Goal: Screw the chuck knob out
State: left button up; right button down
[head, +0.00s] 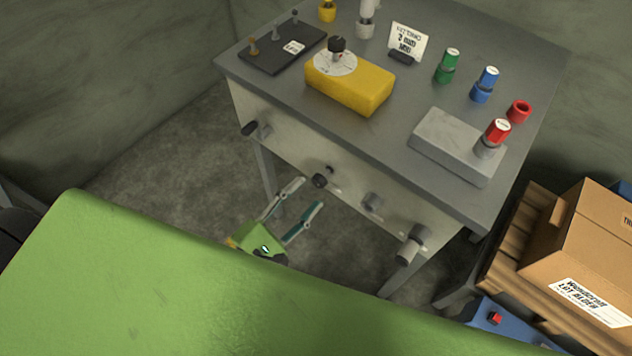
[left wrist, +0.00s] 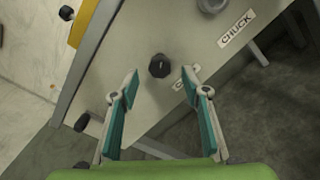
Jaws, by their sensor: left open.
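The chuck knob, a grey round knob, shows in the left wrist view (left wrist: 212,4), cut off by the top edge, beside a CHUCK label (left wrist: 237,27). My left gripper (head: 310,195) is open and empty in front of this panel. In the left wrist view a black knob (left wrist: 160,66) lies between its fingertips in the picture, and a finger partly hides that knob's label. Contact cannot be told. My right gripper is not in view.
A larger grey knob (head: 412,245) and a black knob (head: 250,128) also stick out of the panel. The bench top bears a yellow block (head: 348,83), a grey block (head: 452,150) and several small coloured pieces. A cardboard box (head: 585,250) stands at the right.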

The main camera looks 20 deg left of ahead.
pick_arm(q)
jog(key=v, duration=0.5)
jog(key=shift+s+a, duration=0.1)
jog(key=shift+s, duration=0.2)
